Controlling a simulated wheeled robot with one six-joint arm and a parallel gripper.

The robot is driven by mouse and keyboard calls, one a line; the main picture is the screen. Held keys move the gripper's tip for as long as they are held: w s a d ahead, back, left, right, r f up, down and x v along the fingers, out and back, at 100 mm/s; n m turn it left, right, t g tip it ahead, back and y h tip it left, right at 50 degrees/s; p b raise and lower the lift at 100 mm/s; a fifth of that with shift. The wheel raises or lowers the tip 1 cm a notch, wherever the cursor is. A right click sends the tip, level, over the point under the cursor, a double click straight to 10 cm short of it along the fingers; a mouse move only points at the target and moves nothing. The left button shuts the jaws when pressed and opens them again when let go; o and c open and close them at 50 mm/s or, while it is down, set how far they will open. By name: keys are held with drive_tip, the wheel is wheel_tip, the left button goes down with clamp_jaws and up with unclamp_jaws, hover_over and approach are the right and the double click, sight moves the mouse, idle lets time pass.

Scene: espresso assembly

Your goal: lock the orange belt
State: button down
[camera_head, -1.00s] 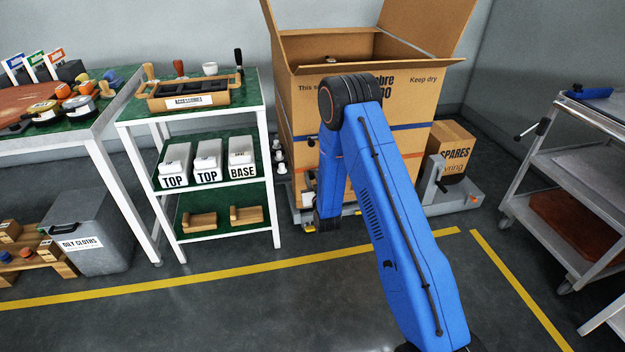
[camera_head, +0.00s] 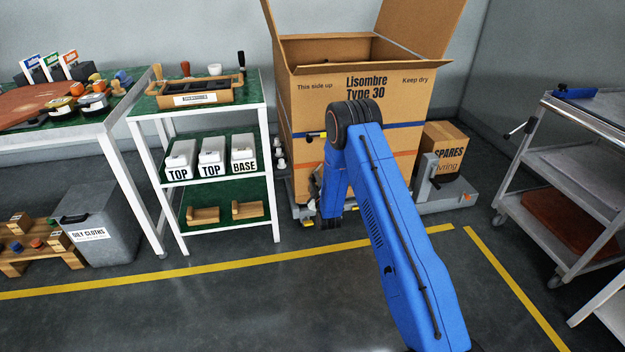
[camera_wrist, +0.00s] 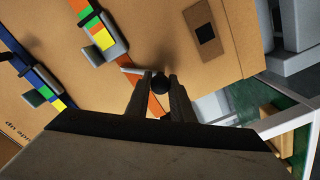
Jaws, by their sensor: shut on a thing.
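The orange belt (camera_head: 404,154) runs around the large cardboard box, below a blue belt. In the wrist view the orange belt (camera_wrist: 77,7) crosses the box face diagonally, with a grey buckle (camera_wrist: 103,38) beside green and yellow marks. A pale lever (camera_wrist: 132,71) ends in a black round knob (camera_wrist: 160,84). My gripper (camera_wrist: 160,80) is shut on the knob, one finger on each side. Part of the belt below the lever shows between the fingers. In the head view my arm hides the gripper's hold and much of the belt.
The blue belt (camera_wrist: 20,65) has its own buckle (camera_wrist: 32,98) at left. The open cardboard box (camera_head: 300,95) stands against the wall. A shelf rack (camera_head: 259,143) stands left of it; a smaller SPARES box (camera_head: 447,144) and a grey trolley (camera_head: 585,160) are at right. Floor in front is clear.

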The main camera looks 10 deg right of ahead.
drive_tip(key=shift+d+f+n, duration=0.25)
drive_tip(key=shift+d+n, duration=0.4)
drive_tip(key=shift+n, duration=0.6)
drive_tip(key=shift+d+f+n, duration=0.25)
drive_tip(key=shift+d+n, duration=0.35)
drive_tip(key=shift+n, duration=0.6)
drive_tip(key=shift+d+f+n, duration=0.25)
drive_tip(key=shift+d+n, duration=0.4)
drive_tip(key=shift+n, duration=0.6)
drive_tip(key=c, duration=1.6)
unclamp_jaws()
drive_tip(key=shift+o, duration=0.2)
drive_tip(key=shift+s, duration=0.1)
drive_tip(key=s, duration=1.7)
drive_tip(key=shift+s, duration=0.1)
